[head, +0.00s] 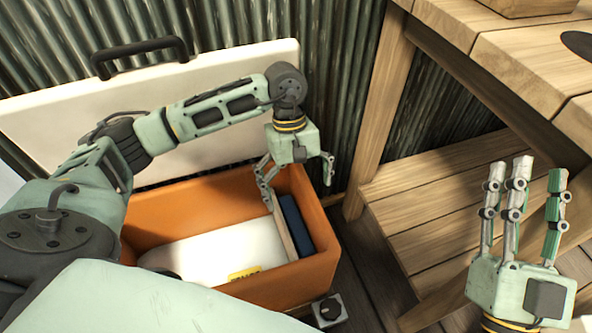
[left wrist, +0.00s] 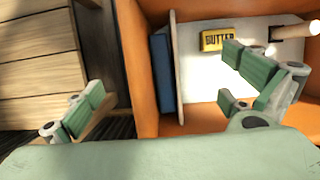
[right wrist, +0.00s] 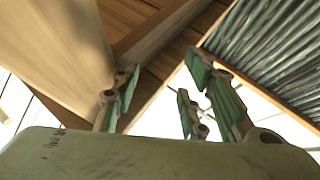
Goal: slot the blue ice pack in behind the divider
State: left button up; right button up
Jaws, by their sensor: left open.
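The blue ice pack (head: 297,226) stands upright in the narrow right-hand compartment of the orange cooler (head: 190,213), between the thin pale divider (head: 284,236) and the end wall. The left wrist view shows the ice pack (left wrist: 162,72) beside the divider (left wrist: 177,65), on the far side from the main compartment. My left gripper (head: 299,188) is above that end of the cooler, open and empty, its fingers spread apart. One finger's tip overlaps the divider's top in the head view; contact is unclear. My right gripper (head: 526,190) is open and empty, fingers upward.
A yellow butter pack (head: 245,272) lies in the cooler's pale main compartment. The cooler's white lid (head: 190,100) stands open behind, against the corrugated wall. A wooden bench (head: 440,180) and table (head: 500,45) are at right. A small dial box (head: 328,309) sits in front.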

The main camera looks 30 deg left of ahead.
pick_arm(q)
jog(key=p+v, duration=0.2)
jog(key=v, duration=1)
jog(key=shift+r, duration=0.2)
pick_arm(e)
jog(key=w+f+g+h, duration=0.2)
jog(key=f+g, duration=0.3)
jog(key=f, duration=0.3)
jog(key=shift+w+d+f, duration=0.25)
jog(key=shift+w+d, duration=0.1)
jog(key=shift+w, duration=0.15)
dwell(0.5)
pick_arm(q)
jog(key=shift+s, duration=0.15)
